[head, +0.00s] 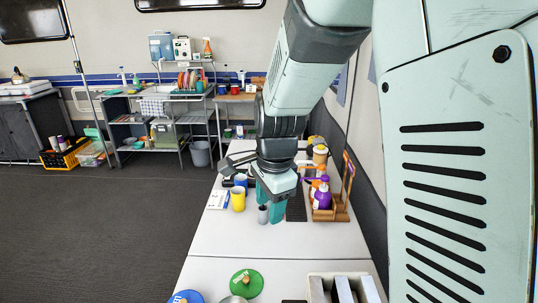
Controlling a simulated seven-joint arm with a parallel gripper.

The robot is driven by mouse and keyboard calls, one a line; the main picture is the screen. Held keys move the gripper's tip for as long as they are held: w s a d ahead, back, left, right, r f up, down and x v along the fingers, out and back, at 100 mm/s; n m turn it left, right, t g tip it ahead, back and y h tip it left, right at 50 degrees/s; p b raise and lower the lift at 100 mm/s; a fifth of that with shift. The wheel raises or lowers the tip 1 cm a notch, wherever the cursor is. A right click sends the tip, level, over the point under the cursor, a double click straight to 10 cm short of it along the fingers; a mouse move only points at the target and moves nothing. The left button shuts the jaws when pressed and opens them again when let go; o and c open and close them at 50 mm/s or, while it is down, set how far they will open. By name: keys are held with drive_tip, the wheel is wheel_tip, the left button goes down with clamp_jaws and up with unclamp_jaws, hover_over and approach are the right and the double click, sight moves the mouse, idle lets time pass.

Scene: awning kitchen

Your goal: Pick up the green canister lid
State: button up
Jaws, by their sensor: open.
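My gripper (268,208) has teal fingers and points down over the table, well behind the green lid. It is open and apart from the lid. A small grey cylinder (263,215) is close by the fingers; I cannot tell whether they touch it. The lower part of the lid overlaps a pale round thing at the picture's bottom edge, so what it rests on is unclear.
A blue lid (186,297) lies left of the green one, cut off by the frame. A grey bin with slots (317,278) stands to its right. The table's middle (240,240) is clear.

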drive_tip(key=w+a+f+m+g, duration=0.15)
drive_tip(key=a+f+m, duration=0.3)
drive_tip(key=f, duration=0.75)
drive_tip(key=m+h, duration=0.1)
drive_tip(key=m, duration=0.1)
hover_over(246, 278)
wheel_tip(246, 278, down, 10)
drive_tip(key=shift+s+f, duration=0.15)
drive_tip(key=shift+f, duration=0.05)
drive_tip(key=shift+w+f, duration=0.2)
drive_tip(key=shift+f, duration=2.75)
drive_tip(key=shift+c, duration=0.5)
clamp_jaws()
